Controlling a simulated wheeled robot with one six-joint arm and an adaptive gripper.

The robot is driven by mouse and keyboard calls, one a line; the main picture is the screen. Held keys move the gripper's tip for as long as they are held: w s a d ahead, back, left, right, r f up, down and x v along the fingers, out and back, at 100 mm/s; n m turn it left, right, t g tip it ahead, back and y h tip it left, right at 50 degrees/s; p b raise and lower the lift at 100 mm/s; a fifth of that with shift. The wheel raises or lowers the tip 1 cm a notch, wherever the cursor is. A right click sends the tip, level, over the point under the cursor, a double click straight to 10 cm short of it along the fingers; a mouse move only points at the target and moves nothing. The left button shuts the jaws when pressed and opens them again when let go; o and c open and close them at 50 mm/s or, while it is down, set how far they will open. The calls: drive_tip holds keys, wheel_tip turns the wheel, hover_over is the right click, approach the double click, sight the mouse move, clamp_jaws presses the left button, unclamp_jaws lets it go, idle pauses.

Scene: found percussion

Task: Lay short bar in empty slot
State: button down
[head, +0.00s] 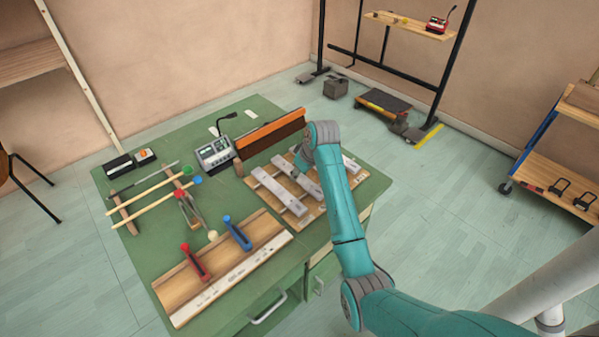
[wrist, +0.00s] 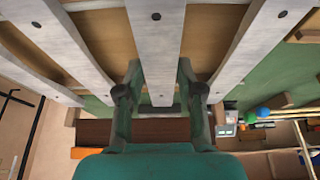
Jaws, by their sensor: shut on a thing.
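My gripper (wrist: 160,72) is shut on a pale grey metal bar (wrist: 156,45), with one finger on each side, in the wrist view. The bar has a dark hole. Other pale bars lie on both sides of it, one to the right (wrist: 245,50) and two to the left (wrist: 70,35). In the head view my gripper is over the wooden bar frame (head: 284,226), mostly hidden behind my arm. Bars on that frame show at the left (head: 279,192) and right (head: 350,164). The empty slot and whether the held bar touches its supports cannot be made out.
A long brush (head: 270,134) and a grey device with a screen (head: 214,154) stand behind the frame. Mallets (head: 150,196) lie at the left on the green bench (head: 160,240). A wooden board (head: 220,268) with red and blue clamps lies in front.

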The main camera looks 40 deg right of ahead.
drive_tip(key=c, duration=0.7)
unclamp_jaws()
drive_tip(key=shift+o, duration=0.2)
drive_tip(key=shift+f, duration=0.1)
drive_tip(key=v, duration=1.2)
